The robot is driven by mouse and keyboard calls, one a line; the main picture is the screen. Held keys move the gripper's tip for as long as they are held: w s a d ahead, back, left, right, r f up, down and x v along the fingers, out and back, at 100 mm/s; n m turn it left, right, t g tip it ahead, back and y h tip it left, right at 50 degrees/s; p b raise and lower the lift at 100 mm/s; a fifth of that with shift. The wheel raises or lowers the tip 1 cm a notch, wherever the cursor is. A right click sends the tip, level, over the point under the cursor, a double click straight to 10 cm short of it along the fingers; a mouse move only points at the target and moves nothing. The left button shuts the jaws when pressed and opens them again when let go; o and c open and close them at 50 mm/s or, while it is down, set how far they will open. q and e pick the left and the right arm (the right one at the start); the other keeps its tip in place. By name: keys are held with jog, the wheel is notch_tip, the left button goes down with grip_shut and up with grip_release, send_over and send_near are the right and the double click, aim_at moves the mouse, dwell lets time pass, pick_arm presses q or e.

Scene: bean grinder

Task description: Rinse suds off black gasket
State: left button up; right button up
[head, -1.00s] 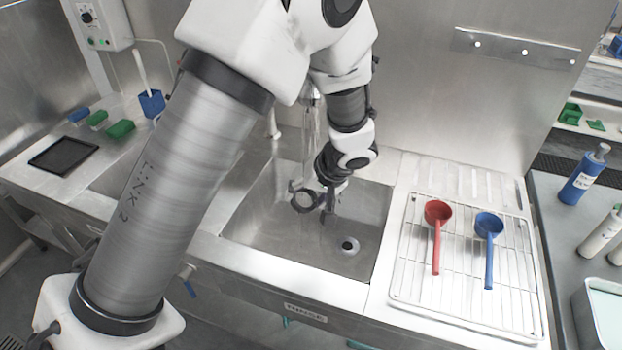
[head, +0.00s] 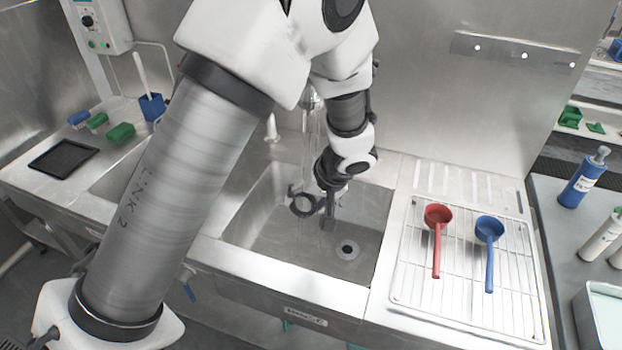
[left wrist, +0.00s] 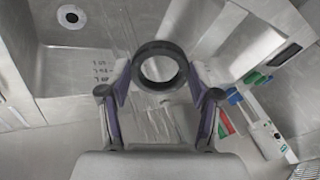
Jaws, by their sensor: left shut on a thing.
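The black gasket (head: 293,209) is a dark ring held inside the right-hand sink basin (head: 262,240), left of and above the drain (head: 347,250). My left gripper (head: 312,206) is shut on it. In the left wrist view the gasket (left wrist: 158,47) sits between the two fingertips of the gripper (left wrist: 158,78), its open middle facing the camera. A thin water stream (head: 313,135) falls from the tap behind the gasket's area; whether it touches the ring is unclear. No suds can be made out on the ring at this size. My right gripper is not in view.
A wire rack (head: 415,285) with a red scoop (head: 437,215) and a blue scoop (head: 489,228) lies right of the basin. A black tray (head: 63,158), green sponges (head: 120,133) and a blue brush holder (head: 152,106) stand at the far left. Basin walls surround the gripper.

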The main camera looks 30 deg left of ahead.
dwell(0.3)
pick_arm(q)
jog(key=s+d+r+p, duration=0.2)
jog(key=s+r, duration=0.2)
jog(key=shift+s, duration=0.35)
